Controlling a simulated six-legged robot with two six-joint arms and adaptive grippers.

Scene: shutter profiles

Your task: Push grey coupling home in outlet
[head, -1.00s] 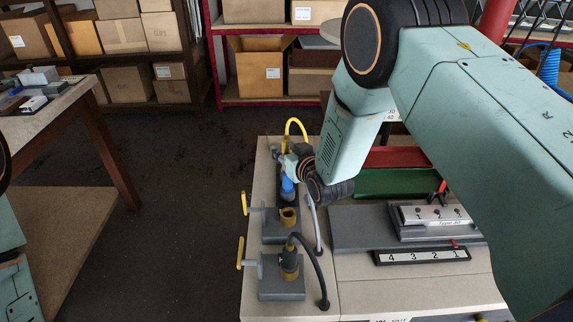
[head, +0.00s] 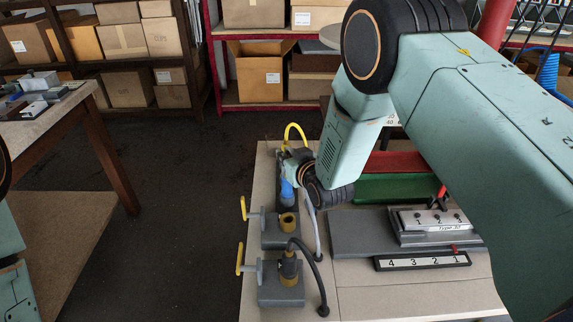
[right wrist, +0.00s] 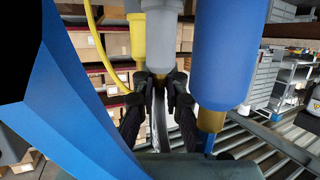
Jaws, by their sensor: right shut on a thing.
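My right gripper (right wrist: 158,95) is shut on the grey coupling (right wrist: 163,40), whose grey body stands upright just beyond the black fingers. In the head view the right gripper (head: 284,158) is at the far end of the row of outlets, and its fingertips and the coupling are mostly hidden. A grey hose (head: 311,215) runs from there down to the bench. Whether the coupling is fully seated cannot be told. A blue coupling (right wrist: 222,50) stands close on the right in the wrist view, a yellow one (right wrist: 137,38) on the left. My left gripper is out of view.
A brass outlet (head: 288,222) with a yellow handle (head: 244,208) is open on top. A nearer outlet block (head: 281,292) carries a black hose (head: 312,262). A yellow hose (head: 295,126) arches behind. A numbered fixture (head: 434,220) and green tray (head: 400,189) lie right.

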